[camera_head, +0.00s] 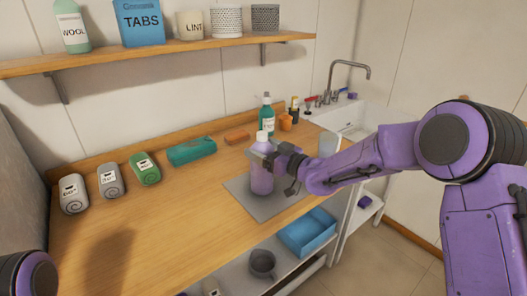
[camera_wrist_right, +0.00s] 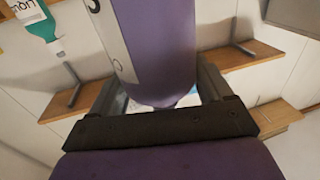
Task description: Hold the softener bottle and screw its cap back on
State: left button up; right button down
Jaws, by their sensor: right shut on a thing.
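The purple softener bottle (camera_head: 262,181) stands upright on the grey mat (camera_head: 240,189) near the right end of the counter. It has a white label in the right wrist view (camera_wrist_right: 165,50). A pale cap-like piece (camera_head: 262,136) shows at the bottle's top in the head view; I cannot tell whether it is screwed down. My right gripper (camera_head: 264,153) reaches in from the right and is shut on the upper part of the bottle, with one finger on either side in the wrist view. My left gripper is out of view; only part of my left arm shows at the lower left.
A teal bottle (camera_head: 266,118) stands close behind the purple one. The sink (camera_head: 349,117) is to the right. The front-left counter is clear.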

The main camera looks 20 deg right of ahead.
jog(key=shift+w+f, duration=0.1)
jog(key=shift+f, duration=0.35)
grip_release()
jog(key=shift+f, duration=0.2)
jog(key=shift+r, duration=0.25)
jog(key=shift+s+d+f, duration=0.15)
jog(key=shift+s+d, duration=0.05)
jog(key=shift+s, duration=0.15)
jog(key=b+v, duration=0.2)
jog(key=v, duration=0.9)
jog(key=shift+s, duration=0.2)
